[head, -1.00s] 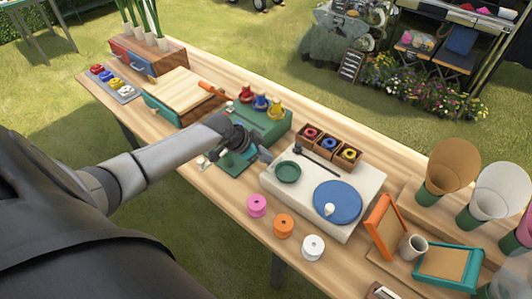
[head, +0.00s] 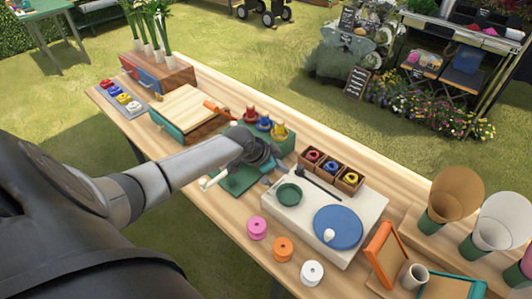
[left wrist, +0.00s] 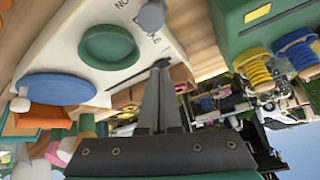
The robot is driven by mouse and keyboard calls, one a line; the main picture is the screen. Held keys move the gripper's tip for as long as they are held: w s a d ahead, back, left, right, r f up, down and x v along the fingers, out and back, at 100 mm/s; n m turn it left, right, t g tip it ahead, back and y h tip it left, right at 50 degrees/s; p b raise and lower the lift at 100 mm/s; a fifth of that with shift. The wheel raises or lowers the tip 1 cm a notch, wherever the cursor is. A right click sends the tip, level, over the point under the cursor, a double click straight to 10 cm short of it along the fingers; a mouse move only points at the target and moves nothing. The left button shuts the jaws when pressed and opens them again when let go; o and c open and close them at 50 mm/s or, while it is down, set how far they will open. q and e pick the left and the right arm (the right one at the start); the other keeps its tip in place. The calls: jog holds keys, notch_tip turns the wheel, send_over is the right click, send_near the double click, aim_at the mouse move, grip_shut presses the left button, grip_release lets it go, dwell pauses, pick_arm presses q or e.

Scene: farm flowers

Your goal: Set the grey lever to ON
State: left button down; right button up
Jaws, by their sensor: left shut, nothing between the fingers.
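The grey lever (head: 267,181) stands at the left corner of the white box. In the left wrist view its grey knob (left wrist: 151,15) shows near the top edge, beside the green dish (left wrist: 108,46). Upside-down printing is partly visible next to it. My left gripper (left wrist: 159,72) is shut and empty, its fingertips over the white box's back-left part, apart from the lever knob in the picture. In the head view the left gripper (head: 272,164) is just behind the lever; its fingertips are hard to make out. My right gripper is out of view.
The white box also bears a blue disc (head: 338,227) and a dark rod (head: 320,181). Small wooden boxes (head: 330,169) with coloured rings stand behind it. Pink, orange and white spools are in front. A green stand with coloured tops (head: 264,124) is behind my gripper.

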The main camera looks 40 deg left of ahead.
pick_arm(q)
jog(key=shift+s+a+r, duration=0.2)
jog(key=shift+s+r, duration=0.3)
jog(key=s+a+r+p, duration=0.1)
jog(key=s+r, duration=0.4)
jog(key=s, duration=0.1)
jog(key=shift+s+a+r, duration=0.2)
jog(key=shift+s+a, duration=0.05)
jog(key=shift+a, duration=0.1)
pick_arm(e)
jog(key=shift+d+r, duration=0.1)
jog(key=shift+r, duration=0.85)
